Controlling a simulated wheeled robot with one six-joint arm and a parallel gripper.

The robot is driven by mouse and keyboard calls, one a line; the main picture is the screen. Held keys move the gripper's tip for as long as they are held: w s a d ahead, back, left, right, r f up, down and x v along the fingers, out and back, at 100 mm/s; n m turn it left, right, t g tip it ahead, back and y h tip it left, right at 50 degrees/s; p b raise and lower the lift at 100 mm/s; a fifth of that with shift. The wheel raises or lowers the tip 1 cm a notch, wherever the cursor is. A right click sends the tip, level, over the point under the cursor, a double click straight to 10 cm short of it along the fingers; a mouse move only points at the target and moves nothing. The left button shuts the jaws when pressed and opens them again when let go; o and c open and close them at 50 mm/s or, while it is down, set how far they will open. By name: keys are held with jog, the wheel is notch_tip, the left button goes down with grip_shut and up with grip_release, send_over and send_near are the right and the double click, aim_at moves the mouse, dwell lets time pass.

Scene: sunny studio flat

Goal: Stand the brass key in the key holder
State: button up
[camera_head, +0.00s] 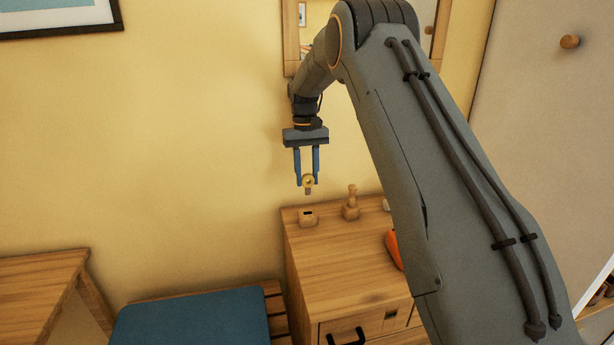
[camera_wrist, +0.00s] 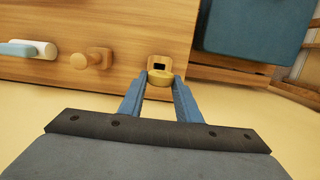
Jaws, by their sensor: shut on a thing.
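The brass key (camera_head: 308,182) is held between the blue fingers of my gripper (camera_head: 307,180), with its shaft pointing down. Its round head (camera_wrist: 160,77) shows between the fingertips in the wrist view, where my gripper (camera_wrist: 160,80) is shut on it. The key holder (camera_head: 307,217) is a small wooden block with a dark slot, on the cabinet top near the back left corner. The key is above the holder, apart from it in the head view. In the wrist view the slot (camera_wrist: 160,67) shows just beyond the key head.
A wooden peg-like object (camera_head: 351,204) stands right of the holder on the cabinet top (camera_head: 335,245). An orange object (camera_head: 393,248) is partly hidden by my arm. A blue-cushioned bench (camera_head: 190,322) is left of the cabinet. The yellow wall (camera_head: 200,150) is close behind.

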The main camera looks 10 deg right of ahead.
jog(key=b, duration=0.2)
send_over(308, 212)
jog(key=shift+w+a+f, duration=0.1)
jog(key=shift+f, duration=1.45)
jog(key=shift+w+f, duration=0.1)
jog(key=shift+f, duration=1.4)
jog(key=shift+s+f+b, duration=0.1)
jog(key=shift+f+b, duration=0.95)
jog(key=shift+f, duration=1.1)
dwell(2.2)
jog(key=o, duration=1.2)
